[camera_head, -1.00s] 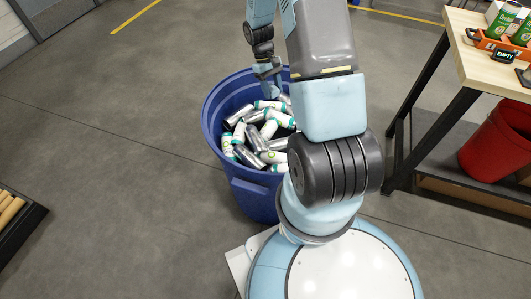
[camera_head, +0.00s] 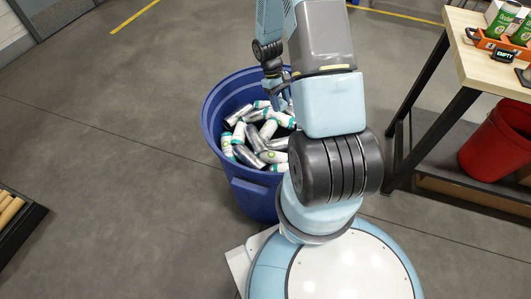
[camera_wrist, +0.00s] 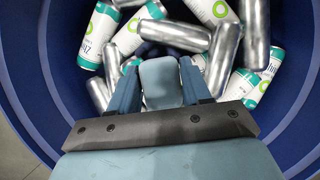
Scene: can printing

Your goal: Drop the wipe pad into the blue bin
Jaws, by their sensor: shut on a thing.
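The blue bin (camera_head: 248,198) stands on the floor left of my base and holds several cans. In the wrist view its blue wall (camera_wrist: 45,105) curves around the cans. My gripper (camera_wrist: 160,82) is shut on the wipe pad (camera_wrist: 161,80), a pale grey-blue block between the two fingers. The pad is over the cans, inside the bin's outline. In the head view my gripper (camera_head: 279,101) is at the bin's far right part, partly behind my arm, and the pad cannot be made out there. The gap between pad and cans is hard to judge.
Printed and bare silver cans (camera_head: 250,138) fill the bin loosely. A wooden-topped table (camera_head: 480,65) stands at the right with an orange tray (camera_head: 490,43) on it. A red bin (camera_head: 495,145) sits on its lower shelf.

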